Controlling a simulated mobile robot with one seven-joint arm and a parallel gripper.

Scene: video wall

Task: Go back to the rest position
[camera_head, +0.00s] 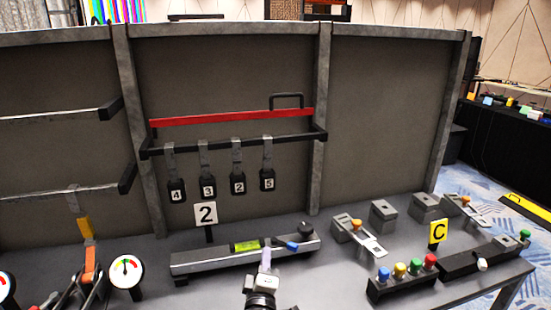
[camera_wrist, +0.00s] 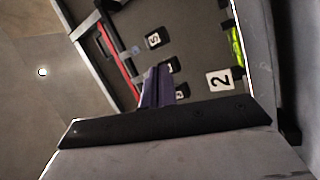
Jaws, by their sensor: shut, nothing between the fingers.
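My gripper (camera_head: 265,262) shows at the bottom middle of the head view, in front of the grey bar unit with the green level (camera_head: 247,245). Its fingers are together and hold nothing. In the wrist view the shut purple fingers (camera_wrist: 157,88) stick out past the dark gripper body, with the back panel beyond them. I cannot tell how close the fingertips are to the bar unit.
Black tags (camera_head: 238,183) numbered 4, 3, 2 and 5 hang from a rail below a red bar (camera_head: 230,117). Gauges (camera_head: 126,271) and clamps stand at left.

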